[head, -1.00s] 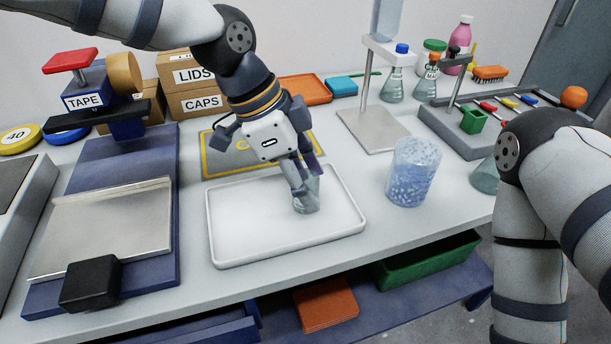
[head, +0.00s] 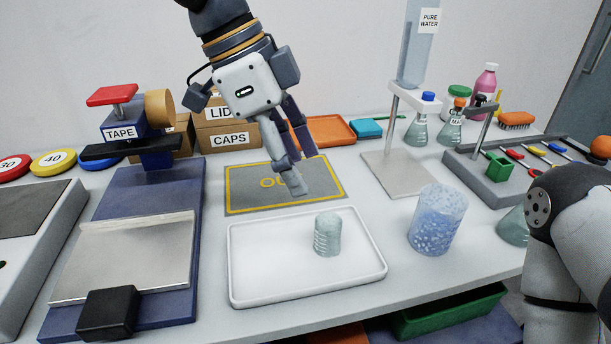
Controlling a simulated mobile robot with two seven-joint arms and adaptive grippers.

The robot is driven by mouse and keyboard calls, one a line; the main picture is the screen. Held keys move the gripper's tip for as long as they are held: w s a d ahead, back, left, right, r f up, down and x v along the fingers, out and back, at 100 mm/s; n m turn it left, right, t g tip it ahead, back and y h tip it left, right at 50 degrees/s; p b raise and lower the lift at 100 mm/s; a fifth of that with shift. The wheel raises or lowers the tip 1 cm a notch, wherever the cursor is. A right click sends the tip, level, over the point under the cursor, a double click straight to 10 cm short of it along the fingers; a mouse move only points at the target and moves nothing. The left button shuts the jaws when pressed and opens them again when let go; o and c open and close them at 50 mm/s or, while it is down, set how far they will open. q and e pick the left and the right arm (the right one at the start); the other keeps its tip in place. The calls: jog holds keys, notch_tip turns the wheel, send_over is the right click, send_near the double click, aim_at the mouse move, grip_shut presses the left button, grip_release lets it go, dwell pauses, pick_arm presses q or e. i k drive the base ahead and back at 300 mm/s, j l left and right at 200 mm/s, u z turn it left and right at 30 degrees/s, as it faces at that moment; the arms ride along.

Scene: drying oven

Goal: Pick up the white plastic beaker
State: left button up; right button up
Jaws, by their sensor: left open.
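My left gripper (head: 302,168) is open and empty, raised above the back edge of the white tray (head: 250,290). A small greenish, see-through ribbed vessel (head: 327,235) stands upright in the right part of the tray, below and to the right of the gripper and apart from it. A larger whitish translucent beaker (head: 437,218) with blue granules stands on the bench to the right of the tray. Nothing touches this beaker. My right arm shows at the right edge, but its gripper is out of view.
A yellow-bordered mat (head: 237,200) lies behind the tray. A stand (head: 400,172), flasks (head: 452,130) and a grey rack (head: 490,180) are at the back right. A blue tape device (head: 160,190) is on the left. Bench between tray and beaker is clear.

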aim_at(436, 220)
jog(key=k, duration=1)
